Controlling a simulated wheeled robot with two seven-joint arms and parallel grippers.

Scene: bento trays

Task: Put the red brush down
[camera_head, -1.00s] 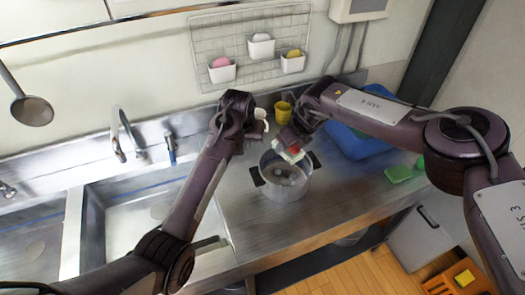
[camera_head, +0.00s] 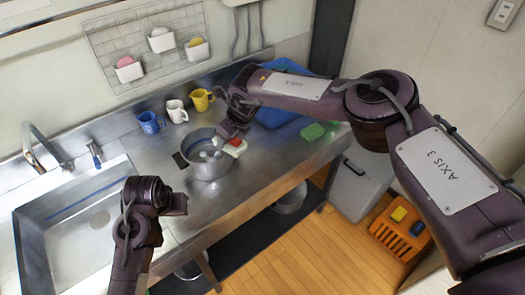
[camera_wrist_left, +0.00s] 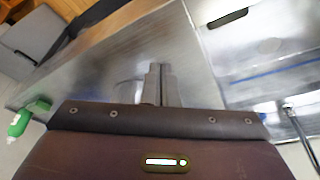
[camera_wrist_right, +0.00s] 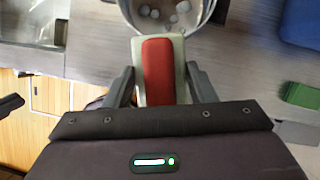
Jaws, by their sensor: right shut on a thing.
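The red brush (camera_head: 234,143), with a red top on a pale body, is at the right rim of the steel pot (camera_head: 207,168). My right gripper (camera_head: 232,134) is shut on it. In the right wrist view the brush (camera_wrist_right: 158,72) lies between the two fingers, its far end by the rim of the pot (camera_wrist_right: 130,14). I cannot tell whether the brush touches the counter. My left gripper (camera_head: 180,204) is over the counter's front, left of the pot. In the left wrist view its fingers (camera_wrist_left: 158,85) are together with nothing seen between them.
Blue (camera_head: 150,122), white (camera_head: 177,111) and yellow (camera_head: 201,99) mugs stand behind the pot. A green sponge (camera_head: 313,131) lies to the right, by a blue bin (camera_head: 280,112). The sink (camera_head: 75,225) is at left. Bare counter lies right of the pot.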

